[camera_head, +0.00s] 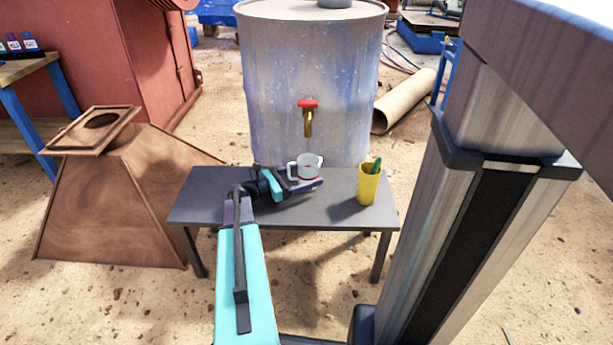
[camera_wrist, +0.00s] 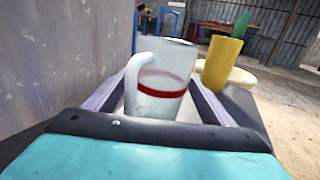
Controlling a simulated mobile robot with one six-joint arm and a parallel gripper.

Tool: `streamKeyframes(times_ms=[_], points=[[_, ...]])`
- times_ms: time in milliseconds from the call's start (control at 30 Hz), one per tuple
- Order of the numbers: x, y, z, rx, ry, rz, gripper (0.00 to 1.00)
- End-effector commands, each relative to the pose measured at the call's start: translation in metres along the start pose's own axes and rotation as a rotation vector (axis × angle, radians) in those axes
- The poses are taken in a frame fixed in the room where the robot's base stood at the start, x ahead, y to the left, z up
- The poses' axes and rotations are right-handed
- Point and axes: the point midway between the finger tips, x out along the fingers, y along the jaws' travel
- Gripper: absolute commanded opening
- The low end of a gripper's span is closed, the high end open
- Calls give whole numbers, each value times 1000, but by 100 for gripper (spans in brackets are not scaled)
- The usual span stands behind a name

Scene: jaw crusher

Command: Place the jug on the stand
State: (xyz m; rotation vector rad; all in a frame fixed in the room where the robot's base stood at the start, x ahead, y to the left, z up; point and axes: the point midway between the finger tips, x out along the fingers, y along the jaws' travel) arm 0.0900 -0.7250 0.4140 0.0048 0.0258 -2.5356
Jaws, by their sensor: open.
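The jug (camera_head: 309,168) is white with a red band and has its handle on the left. It stands upright at the back of a small grey table (camera_head: 222,205), the only stand-like thing I can make out. In the wrist view the jug (camera_wrist: 163,92) fills the middle, handle towards the left finger. My gripper (camera_head: 303,183) is low over the tabletop with its purple fingers open. In the wrist view my gripper (camera_wrist: 160,98) has one finger on each side of the jug. The jug's base is partly hidden, and I cannot tell whether the fingers touch it.
A yellow cup (camera_head: 368,185) with a green item stands to the right on the table; it also shows in the wrist view (camera_wrist: 222,63). A large grey barrel (camera_head: 270,90) with a red-handled brass tap (camera_head: 308,115) rises behind the table. A brown hopper (camera_head: 120,205) stands left.

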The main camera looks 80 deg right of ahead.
Motion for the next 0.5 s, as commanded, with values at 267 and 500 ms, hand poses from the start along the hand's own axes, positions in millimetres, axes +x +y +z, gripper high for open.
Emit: streamKeyframes(times_ms=[267, 500], points=[[-9, 0, 4, 0, 1, 2, 77], [-40, 0, 5, -1, 0, 3, 77]])
